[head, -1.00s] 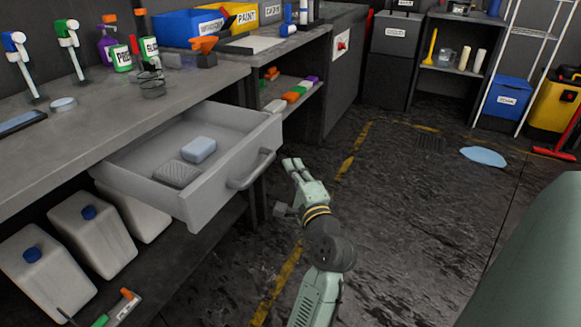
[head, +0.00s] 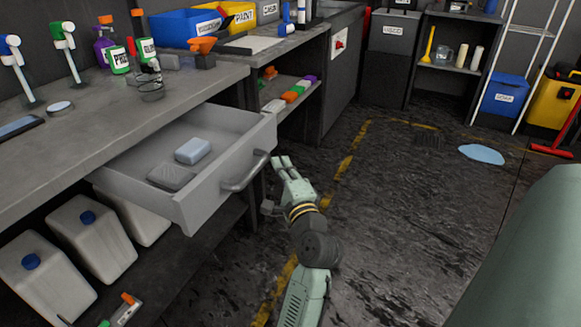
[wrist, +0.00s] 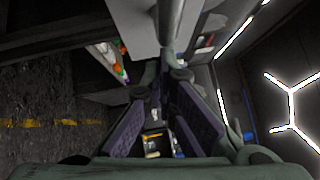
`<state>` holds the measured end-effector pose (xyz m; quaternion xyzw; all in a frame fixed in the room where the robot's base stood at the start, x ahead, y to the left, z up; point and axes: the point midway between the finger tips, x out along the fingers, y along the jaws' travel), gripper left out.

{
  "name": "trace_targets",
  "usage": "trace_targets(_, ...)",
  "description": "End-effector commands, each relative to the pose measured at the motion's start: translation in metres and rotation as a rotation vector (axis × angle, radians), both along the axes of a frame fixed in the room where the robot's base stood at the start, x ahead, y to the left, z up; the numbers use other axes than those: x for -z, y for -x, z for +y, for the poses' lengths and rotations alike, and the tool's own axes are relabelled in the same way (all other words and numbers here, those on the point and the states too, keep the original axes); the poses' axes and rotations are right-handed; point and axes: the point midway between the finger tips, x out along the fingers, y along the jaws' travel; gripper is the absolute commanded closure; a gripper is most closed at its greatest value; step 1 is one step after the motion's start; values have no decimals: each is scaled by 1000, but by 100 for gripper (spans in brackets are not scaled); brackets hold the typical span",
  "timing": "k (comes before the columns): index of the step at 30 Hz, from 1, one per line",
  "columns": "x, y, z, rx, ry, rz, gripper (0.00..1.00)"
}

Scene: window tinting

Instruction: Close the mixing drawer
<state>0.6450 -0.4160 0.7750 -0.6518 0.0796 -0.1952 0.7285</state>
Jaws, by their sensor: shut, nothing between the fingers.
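The mixing drawer (head: 221,177) is a grey drawer pulled out from under the workbench, open in the head view. A light-blue block (head: 193,151) and a darker grey textured pad (head: 171,176) lie inside it. Its bar handle (head: 241,183) is on the front face, and what looks like this handle also shows in the wrist view (wrist: 169,22). My gripper (head: 282,161) is shut and empty beside the right end of the handle, outside the drawer front. I cannot tell whether the fingertips touch it.
The grey worktop (head: 95,125) above holds spray bottles, a wire cup and bins. White jugs (head: 92,238) stand on the shelf below the drawer. Open floor (head: 390,200) lies to the right, with a blue puddle (head: 482,154) farther back.

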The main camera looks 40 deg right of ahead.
Motion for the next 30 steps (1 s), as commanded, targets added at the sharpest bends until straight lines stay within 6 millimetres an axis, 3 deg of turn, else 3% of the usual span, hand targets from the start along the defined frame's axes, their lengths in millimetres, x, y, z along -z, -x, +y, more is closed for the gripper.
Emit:
trace_targets(18, -4, -151, 64, -6, -1, 1, 100)
trace_targets(24, -3, -189, 79, -4, -1, 0, 100)
trace_targets(30, -2, -213, 89, -2, -1, 0, 100)
